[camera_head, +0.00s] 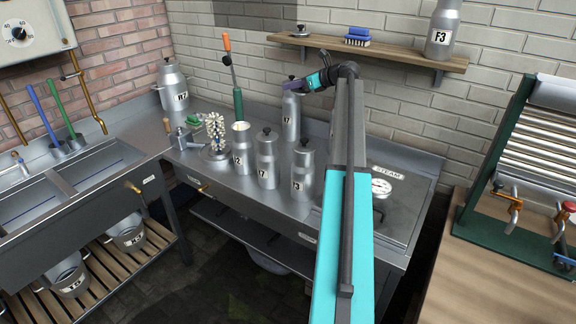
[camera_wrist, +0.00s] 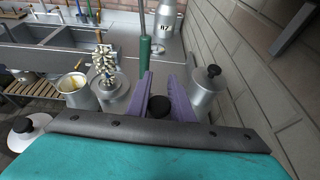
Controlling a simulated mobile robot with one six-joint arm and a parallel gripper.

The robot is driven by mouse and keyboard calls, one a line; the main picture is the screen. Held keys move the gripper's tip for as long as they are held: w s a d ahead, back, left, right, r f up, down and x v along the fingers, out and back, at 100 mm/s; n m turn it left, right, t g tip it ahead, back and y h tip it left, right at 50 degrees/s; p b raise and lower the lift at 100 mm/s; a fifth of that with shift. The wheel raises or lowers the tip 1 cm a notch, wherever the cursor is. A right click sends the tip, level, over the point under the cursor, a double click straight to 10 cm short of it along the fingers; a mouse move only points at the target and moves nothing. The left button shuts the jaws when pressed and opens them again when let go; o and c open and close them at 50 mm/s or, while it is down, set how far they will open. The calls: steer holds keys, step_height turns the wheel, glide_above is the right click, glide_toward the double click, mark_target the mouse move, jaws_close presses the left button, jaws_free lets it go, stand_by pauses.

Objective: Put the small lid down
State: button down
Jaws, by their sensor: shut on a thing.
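My gripper (camera_head: 288,85) is raised over the back of the steel counter (camera_head: 215,187), in front of the brick wall. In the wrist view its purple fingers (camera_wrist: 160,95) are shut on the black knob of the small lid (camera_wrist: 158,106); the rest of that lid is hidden. An open can (camera_head: 241,150) with pale contents stands on the counter; it also shows at left in the wrist view (camera_wrist: 76,92). A lidded can (camera_head: 291,120) stands below my gripper in the head view. In the wrist view, a lidded can (camera_wrist: 207,90) is right of the fingers.
Two lidded cans (camera_head: 267,160) (camera_head: 303,168) stand near the front edge. A beaded whisk (camera_head: 217,132), a green-handled tool (camera_head: 238,103) and a large churn (camera_head: 173,86) are further left. A wall shelf (camera_head: 395,52) hangs above my arm. Bare counter shows at front left.

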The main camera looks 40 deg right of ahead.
step_height(320, 180, down, 24)
steer(key=p, duration=0.5)
steer(key=shift+r+p, duration=0.1)
steer(key=shift+p, duration=0.3)
steer(key=shift+f+p, duration=0.6)
steer(key=shift+f, duration=1.5)
steer(key=shift+f, duration=0.2)
steer(key=c, duration=1.6)
jaws_free()
steer(key=shift+r, duration=0.1)
steer(key=shift+o, duration=0.2)
steer(key=shift+r, duration=0.15)
